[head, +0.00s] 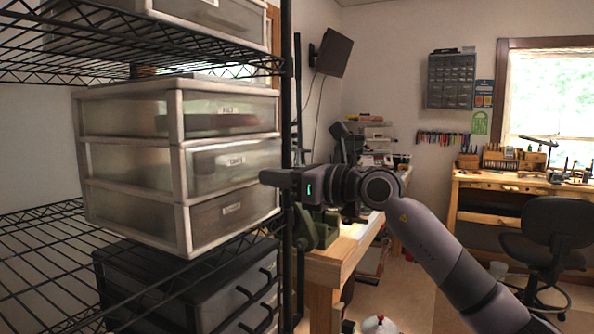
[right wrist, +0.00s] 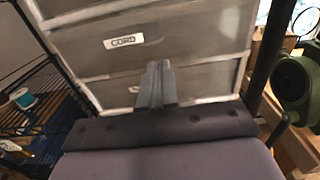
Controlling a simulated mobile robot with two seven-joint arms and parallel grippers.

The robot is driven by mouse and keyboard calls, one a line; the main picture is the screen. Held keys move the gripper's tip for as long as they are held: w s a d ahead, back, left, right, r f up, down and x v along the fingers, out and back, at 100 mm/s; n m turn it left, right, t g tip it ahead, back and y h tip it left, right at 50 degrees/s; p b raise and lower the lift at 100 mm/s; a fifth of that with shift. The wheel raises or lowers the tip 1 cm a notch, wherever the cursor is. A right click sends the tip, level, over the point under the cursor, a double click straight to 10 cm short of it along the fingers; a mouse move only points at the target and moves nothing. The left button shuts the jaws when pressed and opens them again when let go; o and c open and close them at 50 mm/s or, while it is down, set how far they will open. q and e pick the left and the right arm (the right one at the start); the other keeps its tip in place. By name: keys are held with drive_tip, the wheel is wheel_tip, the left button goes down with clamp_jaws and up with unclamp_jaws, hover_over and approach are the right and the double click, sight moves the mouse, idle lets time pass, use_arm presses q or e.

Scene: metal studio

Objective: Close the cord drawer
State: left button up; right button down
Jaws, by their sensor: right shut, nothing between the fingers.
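The cord drawer (head: 232,166) is the middle one of three in a white-framed unit with cloudy translucent fronts. Its label reads CORD in the right wrist view (right wrist: 124,42). Its front looks about flush with the drawers above and below; I cannot see a gap. My right gripper (head: 268,178) is shut and empty, at the right end of this drawer's front. In the right wrist view its fingertips (right wrist: 158,66) point at the front, below and right of the label. I cannot tell whether they touch it. My left gripper is not in view.
The unit stands on a black wire shelf (head: 40,275), with a black post (head: 287,120) close to my gripper. A dark drawer unit (head: 190,290) sits below. A green vise (head: 316,228) on a wooden bench is just right of the post.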

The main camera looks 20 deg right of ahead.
drive_tip(key=shift+x, duration=0.8)
drive_tip(key=shift+r, duration=0.25)
drive_tip(key=shift+d, duration=0.1)
